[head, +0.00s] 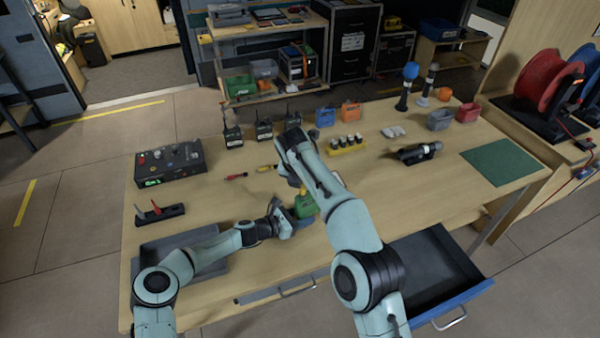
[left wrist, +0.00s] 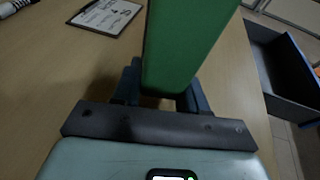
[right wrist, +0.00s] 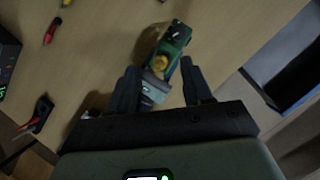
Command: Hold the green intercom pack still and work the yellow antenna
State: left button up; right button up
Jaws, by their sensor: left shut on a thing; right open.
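The green intercom pack (head: 306,206) is near the front of the workbench, partly hidden by my arms. My left gripper (head: 290,217) is shut on it; the left wrist view shows the green body (left wrist: 183,45) between the fingers. My right gripper (right wrist: 162,82) is open and points down at the pack's top. In the right wrist view the pack (right wrist: 178,38) lies between and beyond its fingers. A yellow part, apparently the antenna (right wrist: 160,63), shows on the pack between these fingers; I cannot tell whether they touch it.
An open drawer (head: 435,268) juts out at the front right. A grey tray (head: 180,248) lies at the front left, partly under my left arm. Black radios (head: 264,131), a yellow battery rack (head: 347,146) and screwdrivers (head: 237,176) lie behind.

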jog(key=shift+x, duration=2)
grip_shut()
